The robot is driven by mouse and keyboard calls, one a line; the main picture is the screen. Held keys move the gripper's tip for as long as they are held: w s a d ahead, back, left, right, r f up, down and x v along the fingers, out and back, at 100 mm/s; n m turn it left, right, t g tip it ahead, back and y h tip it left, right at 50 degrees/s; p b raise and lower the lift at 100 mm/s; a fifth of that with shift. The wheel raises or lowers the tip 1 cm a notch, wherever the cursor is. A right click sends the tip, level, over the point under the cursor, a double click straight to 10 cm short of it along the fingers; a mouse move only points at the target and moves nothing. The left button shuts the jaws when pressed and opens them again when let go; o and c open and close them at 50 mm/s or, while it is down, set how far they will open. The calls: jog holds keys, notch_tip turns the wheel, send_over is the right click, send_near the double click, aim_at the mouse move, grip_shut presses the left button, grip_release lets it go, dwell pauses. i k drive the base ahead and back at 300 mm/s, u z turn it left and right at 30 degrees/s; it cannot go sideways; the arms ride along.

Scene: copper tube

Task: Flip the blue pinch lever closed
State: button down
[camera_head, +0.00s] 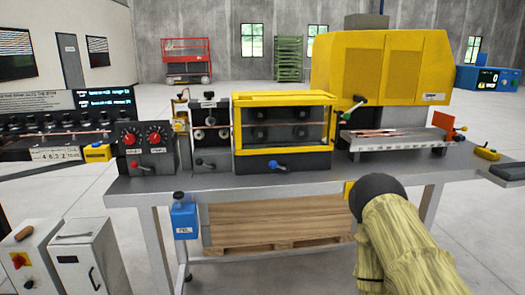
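The blue pinch lever (279,165) sits on the dark front of the yellow-framed machine (284,97), below its window. Its blue handle points to the right and slightly down. It is too small to tell exactly how its pivot is turned. My arm, in a yellowish sleeve with a dark rounded end, rises from the lower right and ends below and right of the lever, apart from it. No gripper fingers show, so I cannot see whether anything is held.
A control box (147,148) with red dials stands farther left. The grey table's front edge (240,183) is largely bare.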

aim_at(273, 165)
jog(key=u, duration=0.55)
jog(key=k, duration=0.65)
jog(key=u, duration=0.8)
jog(key=i, duration=0.8)
jog(key=z, duration=0.65)
jog(key=i, duration=0.4)
jog(key=z, duration=0.55)
